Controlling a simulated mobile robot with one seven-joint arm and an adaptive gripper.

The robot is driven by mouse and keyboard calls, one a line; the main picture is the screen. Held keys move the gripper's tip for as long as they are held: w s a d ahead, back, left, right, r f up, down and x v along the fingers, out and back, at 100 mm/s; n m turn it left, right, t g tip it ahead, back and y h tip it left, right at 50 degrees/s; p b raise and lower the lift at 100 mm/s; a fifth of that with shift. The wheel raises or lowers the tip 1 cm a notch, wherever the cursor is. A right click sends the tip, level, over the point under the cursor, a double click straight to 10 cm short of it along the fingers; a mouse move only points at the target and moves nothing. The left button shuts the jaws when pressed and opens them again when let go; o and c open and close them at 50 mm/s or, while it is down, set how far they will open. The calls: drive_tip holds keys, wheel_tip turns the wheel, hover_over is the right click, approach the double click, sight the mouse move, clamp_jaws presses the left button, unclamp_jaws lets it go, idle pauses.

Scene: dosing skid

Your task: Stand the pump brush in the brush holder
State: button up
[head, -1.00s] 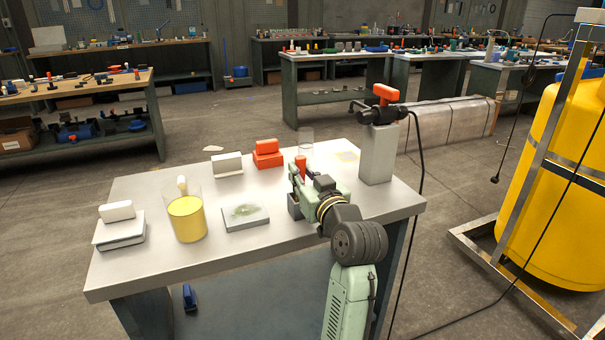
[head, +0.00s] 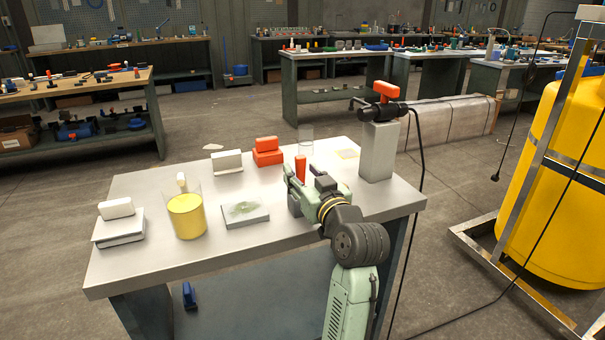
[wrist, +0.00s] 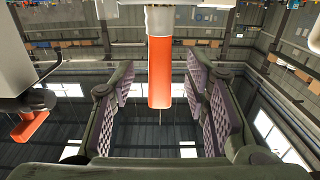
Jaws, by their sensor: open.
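A red-orange upright handle (head: 300,167), which looks like the pump brush's, stands at the right of the table in the head view. In the wrist view, which looks upside down, the handle (wrist: 159,75) joins a pale cylindrical part (wrist: 160,18). I cannot tell whether that part is the brush or a holder. A clear tube (head: 306,140) stands behind the handle; I cannot tell if it is the brush holder. My gripper (head: 302,187) is open, and in the wrist view (wrist: 163,90) its fingers are either side of the handle, with gaps. The handle's lower end is hidden in the head view.
A grey pedestal (head: 377,153) with a red-handled valve (head: 385,90) stands close right of my gripper. A flat grey pad (head: 246,214), a beaker of yellow liquid (head: 187,218), a white block on a scale (head: 118,228) and a red block (head: 267,157) are on the table.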

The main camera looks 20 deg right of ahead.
drive_tip(key=s, duration=1.1)
drive_tip(key=shift+s+d, duration=0.25)
